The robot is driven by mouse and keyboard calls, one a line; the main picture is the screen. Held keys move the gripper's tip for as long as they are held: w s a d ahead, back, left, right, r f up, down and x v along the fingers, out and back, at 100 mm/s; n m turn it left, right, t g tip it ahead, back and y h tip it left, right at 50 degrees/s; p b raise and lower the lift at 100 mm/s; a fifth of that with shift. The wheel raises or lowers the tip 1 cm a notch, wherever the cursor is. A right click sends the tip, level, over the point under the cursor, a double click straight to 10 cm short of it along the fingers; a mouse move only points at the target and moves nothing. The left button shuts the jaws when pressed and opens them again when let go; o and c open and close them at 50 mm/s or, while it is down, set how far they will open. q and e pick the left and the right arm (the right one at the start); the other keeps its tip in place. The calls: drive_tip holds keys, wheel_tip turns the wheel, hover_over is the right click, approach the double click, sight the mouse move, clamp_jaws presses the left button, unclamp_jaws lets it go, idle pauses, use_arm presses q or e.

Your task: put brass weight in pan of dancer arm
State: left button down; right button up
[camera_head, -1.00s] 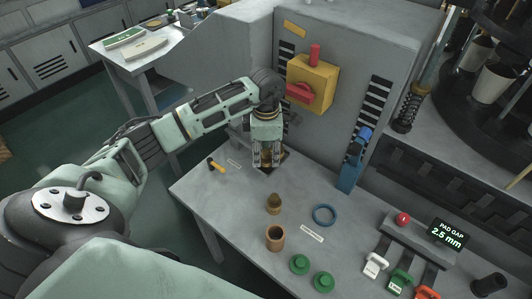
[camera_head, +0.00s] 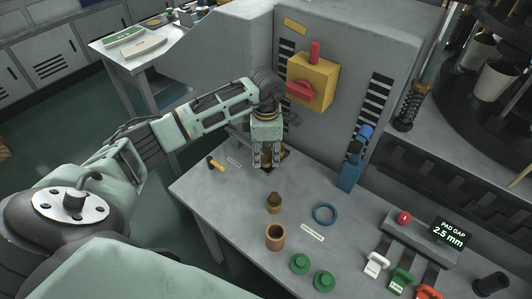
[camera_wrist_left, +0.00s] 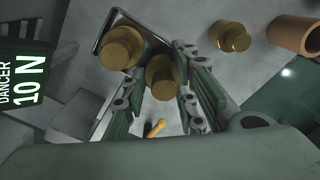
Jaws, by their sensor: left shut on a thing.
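My left gripper (camera_head: 267,162) points down at the back of the table, near the machine's front. In the left wrist view its fingers (camera_wrist_left: 158,98) are shut on a brass weight (camera_wrist_left: 160,76). Another brass weight (camera_wrist_left: 121,46) stands just beyond the held one, in the rimmed dark pan (camera_wrist_left: 116,15). The held weight overlaps the pan in this view; whether it touches the pan floor I cannot tell. A black sign reading DANCER 10 N (camera_wrist_left: 24,88) is beside the pan. My right gripper is not in view.
A loose brass weight (camera_head: 274,203) stands on the table, also in the left wrist view (camera_wrist_left: 230,37). Nearby are a copper cup (camera_head: 275,238), a blue ring (camera_head: 325,214), green knobs (camera_head: 300,263) and a yellow-handled tool (camera_head: 216,165). A blue-topped lever (camera_head: 353,165) stands right of the gripper.

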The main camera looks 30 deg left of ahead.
use_arm(q)
drive_tip(key=shift+f+b, duration=0.7)
drive_tip(key=shift+f, duration=0.15)
idle(0.7)
drive_tip(key=c, duration=1.3)
unclamp_jaws()
drive_tip(key=o, duration=0.5)
